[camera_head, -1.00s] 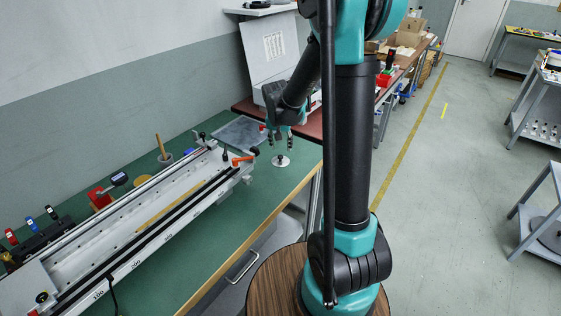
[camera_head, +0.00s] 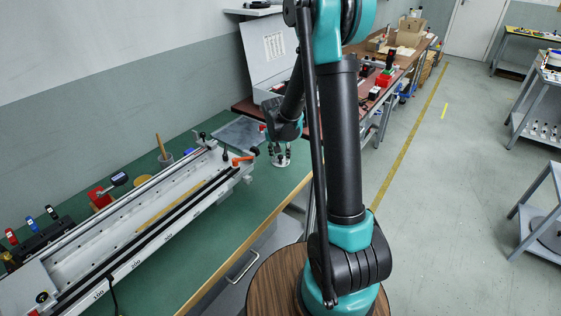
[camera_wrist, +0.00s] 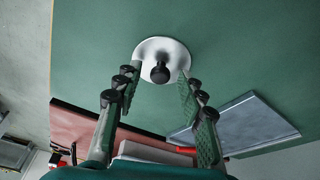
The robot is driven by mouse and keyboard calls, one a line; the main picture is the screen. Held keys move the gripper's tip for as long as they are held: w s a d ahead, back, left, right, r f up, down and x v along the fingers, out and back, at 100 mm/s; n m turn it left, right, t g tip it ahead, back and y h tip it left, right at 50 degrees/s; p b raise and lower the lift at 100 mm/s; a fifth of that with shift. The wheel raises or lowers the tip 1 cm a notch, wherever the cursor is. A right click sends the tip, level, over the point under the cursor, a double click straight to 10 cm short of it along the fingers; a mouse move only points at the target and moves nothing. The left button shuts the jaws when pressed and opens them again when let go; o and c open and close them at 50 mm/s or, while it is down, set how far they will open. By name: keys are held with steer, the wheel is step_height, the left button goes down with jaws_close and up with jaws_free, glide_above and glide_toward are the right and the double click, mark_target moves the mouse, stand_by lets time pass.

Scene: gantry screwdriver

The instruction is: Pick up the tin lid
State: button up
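The tin lid is a pale round disc with a black knob. It lies on the green bench top; in the wrist view the lid (camera_wrist: 150,47) is just beyond my fingertips, with its knob (camera_wrist: 160,73) between the lines of the two fingers. My gripper (camera_wrist: 160,82) is open, one finger to each side, with nothing held between them. In the head view my gripper (camera_head: 280,160) hangs fingers down over the lid (camera_head: 281,163), which is partly hidden by it. I cannot tell if the fingertips touch the lid.
A long white gantry rail (camera_head: 140,225) with an orange lever (camera_head: 243,160) lies left of the gripper. A grey flat tray (camera_head: 238,133) is behind it, also in the wrist view (camera_wrist: 245,125). A grey cabinet (camera_head: 270,55) stands further back. The green bench (camera_head: 220,225) is clear in front.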

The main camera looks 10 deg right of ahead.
jaws_close()
steer(key=shift+r, duration=0.1)
